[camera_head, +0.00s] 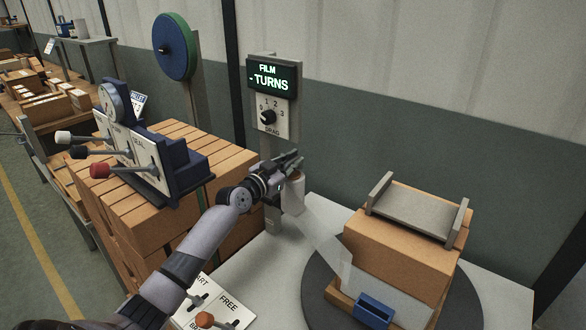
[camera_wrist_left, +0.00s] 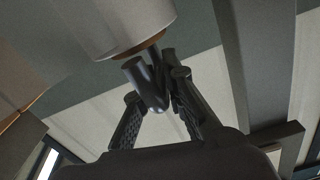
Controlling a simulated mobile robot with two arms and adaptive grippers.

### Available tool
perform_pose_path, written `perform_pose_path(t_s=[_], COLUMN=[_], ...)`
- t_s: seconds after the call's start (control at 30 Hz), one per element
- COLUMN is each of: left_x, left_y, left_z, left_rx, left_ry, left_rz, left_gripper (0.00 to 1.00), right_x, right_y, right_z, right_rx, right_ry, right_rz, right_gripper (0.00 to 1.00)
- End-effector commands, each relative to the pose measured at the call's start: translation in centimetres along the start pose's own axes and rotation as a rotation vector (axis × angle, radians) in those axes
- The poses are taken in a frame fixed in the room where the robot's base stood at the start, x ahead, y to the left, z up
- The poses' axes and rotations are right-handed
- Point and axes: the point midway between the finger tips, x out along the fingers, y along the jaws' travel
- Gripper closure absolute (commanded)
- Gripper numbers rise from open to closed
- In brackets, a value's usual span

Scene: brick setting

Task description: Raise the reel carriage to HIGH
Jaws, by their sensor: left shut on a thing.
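The reel carriage with its pale film roll (camera_head: 293,194) is on the grey post (camera_head: 271,218), below the DRAG dial. My left gripper (camera_head: 290,164) is at the top of the roll. In the left wrist view my left gripper (camera_wrist_left: 157,88) is shut on a dark rounded handle (camera_wrist_left: 146,84), just beside the roll (camera_wrist_left: 95,30). Clear film (camera_head: 325,246) runs from the roll down to the box (camera_head: 392,262) on the turntable. No HIGH mark is legible. My right gripper is not in view.
The dark round turntable (camera_head: 318,292) carries the box, with a grey tray-like piece (camera_head: 415,212) on top and a blue block (camera_head: 373,310) at its front. A lever panel (camera_head: 228,308) marked FREE is low in front. A blue lever stand (camera_head: 178,160) is left.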

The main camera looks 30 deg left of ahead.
Motion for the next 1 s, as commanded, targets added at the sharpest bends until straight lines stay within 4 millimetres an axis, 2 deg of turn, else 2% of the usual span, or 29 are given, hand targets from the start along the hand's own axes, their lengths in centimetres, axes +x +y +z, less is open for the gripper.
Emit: perform_pose_path(t_s=[0.03,0.2,0.57,0.6,0.9,1.0], left_x=[0.0,0.0,0.0,0.0,0.0,0.0], left_y=[-0.7,-1.1,-1.3,-1.3,-1.1,-1.1], left_z=[-2.6,-4.9,-5.3,-5.3,-5.0,-4.9], left_rx=[0.005,0.002,0.001,0.001,0.000,0.000], left_ry=[0.011,0.012,0.015,0.016,0.010,0.008], left_rz=[-0.006,-0.006,-0.008,-0.009,-0.005,-0.004], left_gripper=[1.00,1.00,1.00,0.89,0.69,0.69], right_x=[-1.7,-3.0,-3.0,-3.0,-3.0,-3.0], right_y=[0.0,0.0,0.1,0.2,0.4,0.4], right_z=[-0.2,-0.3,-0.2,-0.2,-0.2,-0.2], right_rx=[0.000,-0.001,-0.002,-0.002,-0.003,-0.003], right_ry=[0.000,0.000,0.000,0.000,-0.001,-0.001], right_rz=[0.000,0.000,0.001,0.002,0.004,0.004], right_gripper=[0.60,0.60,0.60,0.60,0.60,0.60])
